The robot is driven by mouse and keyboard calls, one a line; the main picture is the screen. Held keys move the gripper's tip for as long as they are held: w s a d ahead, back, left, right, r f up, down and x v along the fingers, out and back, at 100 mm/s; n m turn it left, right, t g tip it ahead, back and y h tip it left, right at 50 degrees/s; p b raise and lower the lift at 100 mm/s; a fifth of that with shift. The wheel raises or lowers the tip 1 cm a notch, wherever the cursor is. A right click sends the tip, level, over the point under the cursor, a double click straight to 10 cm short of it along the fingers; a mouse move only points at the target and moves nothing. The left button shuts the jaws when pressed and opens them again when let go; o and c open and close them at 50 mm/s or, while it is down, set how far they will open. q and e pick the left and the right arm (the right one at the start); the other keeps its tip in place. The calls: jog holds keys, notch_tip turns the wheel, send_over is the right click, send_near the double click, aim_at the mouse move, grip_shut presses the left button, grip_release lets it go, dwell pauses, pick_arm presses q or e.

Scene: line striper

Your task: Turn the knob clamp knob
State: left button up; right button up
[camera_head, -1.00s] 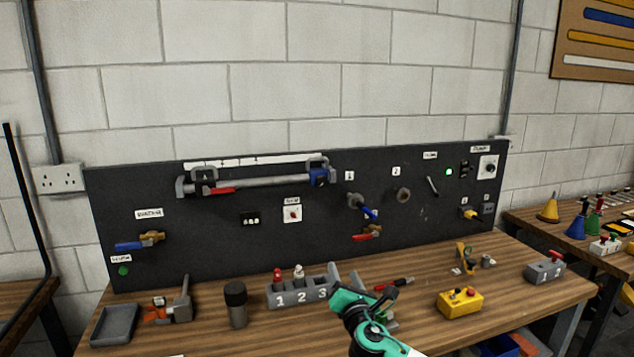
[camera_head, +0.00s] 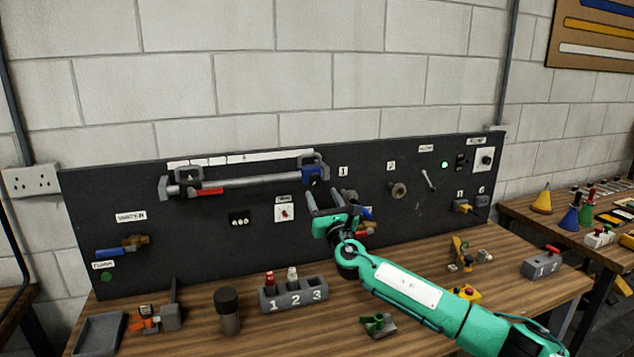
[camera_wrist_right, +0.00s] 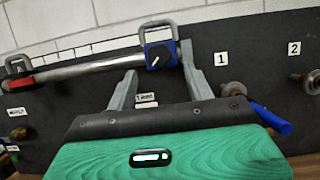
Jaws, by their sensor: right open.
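A long bar clamp (camera_head: 250,181) is mounted across the upper left of the black board. A blue block (camera_head: 313,176) with a dark knob sits at its right end; the blue block with a white pointer mark also shows in the wrist view (camera_wrist_right: 160,56). My right gripper (camera_head: 325,198) is open and empty, its two grey fingers pointing up toward the board just below the blue block. In the wrist view the fingers (camera_wrist_right: 158,72) appear on either side of the block's lower part; I cannot tell whether they touch it. My left gripper is not in view.
A white dial panel (camera_head: 284,209) is left of my gripper; another with a black knob (camera_head: 485,159) is at the upper right. A blue-handled valve (camera_wrist_right: 270,118) is close right of my fingers. A numbered grey block (camera_head: 293,296) stands on the bench below.

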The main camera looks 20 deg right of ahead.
aim_at(316, 183)
jog(key=x, duration=0.3)
jog(key=shift+w+r, duration=0.25)
jog(key=shift+w, duration=0.1)
jog(key=shift+p+x, duration=0.35)
jog(key=shift+x, duration=0.45)
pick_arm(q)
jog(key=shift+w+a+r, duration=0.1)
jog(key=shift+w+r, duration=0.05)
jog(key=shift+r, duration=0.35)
pick_arm(e)
jog(key=shift+c, duration=0.4)
jog(key=c, duration=0.9)
jog(key=shift+f, duration=0.1)
